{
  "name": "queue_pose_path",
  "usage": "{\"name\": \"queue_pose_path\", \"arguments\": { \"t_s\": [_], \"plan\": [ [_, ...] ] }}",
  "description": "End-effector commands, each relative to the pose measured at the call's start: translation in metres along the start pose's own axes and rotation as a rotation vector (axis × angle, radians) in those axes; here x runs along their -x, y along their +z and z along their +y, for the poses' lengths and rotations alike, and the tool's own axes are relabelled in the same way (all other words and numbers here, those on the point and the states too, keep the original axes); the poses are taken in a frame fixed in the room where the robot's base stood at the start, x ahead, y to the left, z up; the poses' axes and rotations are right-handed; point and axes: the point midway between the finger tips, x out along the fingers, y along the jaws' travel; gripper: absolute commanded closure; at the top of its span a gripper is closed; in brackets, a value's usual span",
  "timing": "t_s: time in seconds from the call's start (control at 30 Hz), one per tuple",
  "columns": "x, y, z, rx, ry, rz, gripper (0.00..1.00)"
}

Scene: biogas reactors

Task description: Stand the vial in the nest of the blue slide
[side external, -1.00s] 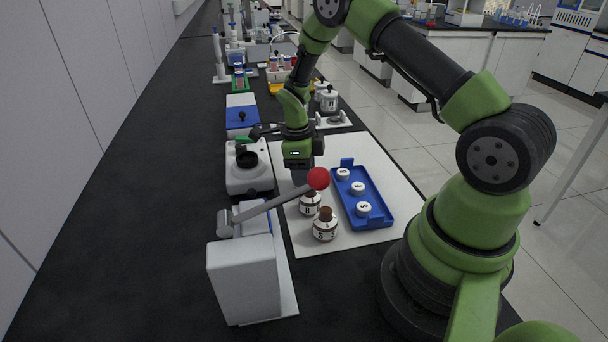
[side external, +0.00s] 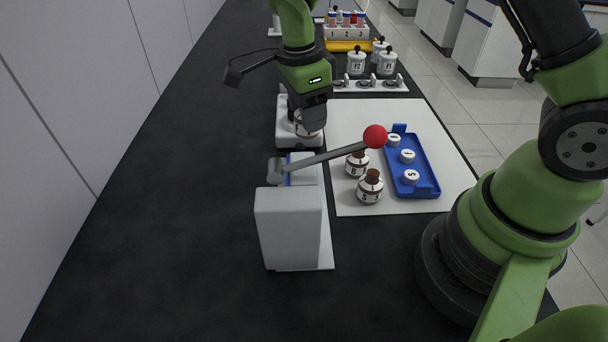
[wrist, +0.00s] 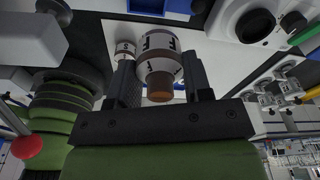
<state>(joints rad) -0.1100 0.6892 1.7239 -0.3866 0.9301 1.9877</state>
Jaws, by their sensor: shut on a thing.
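My gripper (side external: 309,112) is shut on a vial (wrist: 158,45) with a white label, dark lettering and a brown cap. In the wrist view the vial sits between the two fingers, its cap toward the gripper body. In the side view the vial's lower part shows just below the fingers, in front of the white round-welled device and behind the lever press (side external: 290,225). A strip of the blue slide (side external: 288,172) shows at the press. Its nest is hidden by the lever and press body.
The press lever ends in a red ball (side external: 375,136), close to my gripper. Two brown-capped vials (side external: 357,163) (side external: 370,187) stand on the white mat (side external: 345,120). A blue tray (side external: 425,170) there holds white round pieces.

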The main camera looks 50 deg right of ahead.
Motion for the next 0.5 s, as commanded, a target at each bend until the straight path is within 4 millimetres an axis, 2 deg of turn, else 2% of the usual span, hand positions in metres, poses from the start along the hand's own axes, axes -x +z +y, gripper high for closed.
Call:
{"name": "queue_pose_path", "arguments": {
  "t_s": [0.13, 0.33, 0.5],
  "plan": [
    [-0.004, 0.017, 0.011, 0.104, -0.011, 0.002, 0.83],
    [-0.041, 0.022, 0.012, 0.114, -0.009, 0.004, 0.83],
    [-0.058, 0.024, 0.012, 0.112, -0.011, 0.002, 0.83]
  ]
}}
